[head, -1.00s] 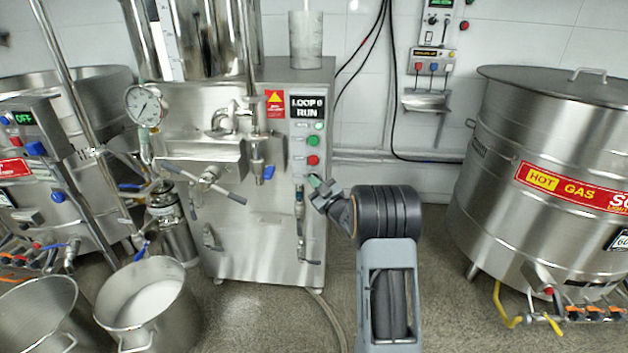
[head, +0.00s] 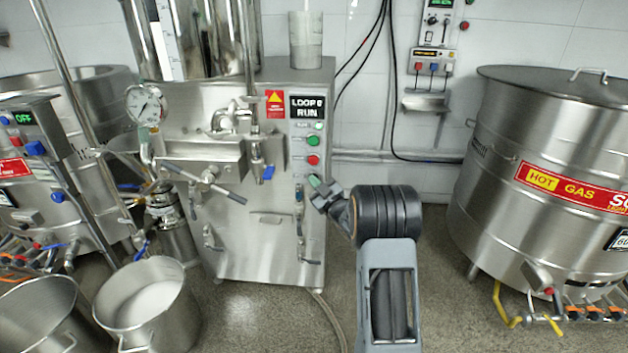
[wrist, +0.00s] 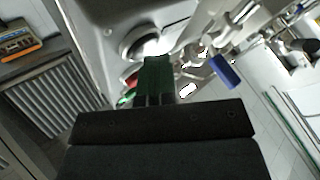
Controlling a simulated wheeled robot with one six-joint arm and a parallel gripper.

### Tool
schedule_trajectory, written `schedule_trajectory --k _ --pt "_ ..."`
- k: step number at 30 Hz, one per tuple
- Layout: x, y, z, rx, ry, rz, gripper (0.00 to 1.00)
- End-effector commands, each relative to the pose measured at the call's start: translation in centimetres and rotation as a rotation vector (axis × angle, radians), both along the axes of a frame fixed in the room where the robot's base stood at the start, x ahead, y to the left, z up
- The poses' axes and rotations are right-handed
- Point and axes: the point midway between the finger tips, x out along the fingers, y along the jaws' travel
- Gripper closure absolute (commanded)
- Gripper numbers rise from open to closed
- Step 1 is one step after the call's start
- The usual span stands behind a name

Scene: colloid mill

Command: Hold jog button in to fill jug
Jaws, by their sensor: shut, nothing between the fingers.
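My gripper (head: 315,183) is shut and empty, with its green fingertips at the lower end of the button column on the steel mill (head: 265,240). In the wrist view the shut fingers (wrist: 156,75) reach up to the panel beside a round dark-centred part. The fingertips cover the spot below the red button, so the jog button is hidden and I cannot tell how far it is pressed. A green button (head: 314,141) and a red button (head: 313,160) sit above. The display (head: 307,107) reads LOOP and RUN. A grey cylindrical vessel (head: 305,52), possibly the jug, stands on the mill's top.
A steel pot with white contents (head: 125,318) stands on the floor at front left. A large hot gas kettle (head: 540,150) stands at right. Blue-handled valves and a pressure gauge (head: 145,105) project from the mill. Floor between mill and kettle is open.

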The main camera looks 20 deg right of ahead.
Motion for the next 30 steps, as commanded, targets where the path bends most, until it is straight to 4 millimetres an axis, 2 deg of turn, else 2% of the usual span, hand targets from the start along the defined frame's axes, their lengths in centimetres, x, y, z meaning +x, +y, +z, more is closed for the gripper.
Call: schedule_trajectory --k 10,21,30 --pt "-0.2 0.1 0.0 -0.001 -0.001 -0.001 1.00" --pt "-1.5 0.9 0.0 0.000 -0.002 -0.001 1.00" --pt "-1.6 0.9 0.0 0.000 0.000 0.000 1.00"
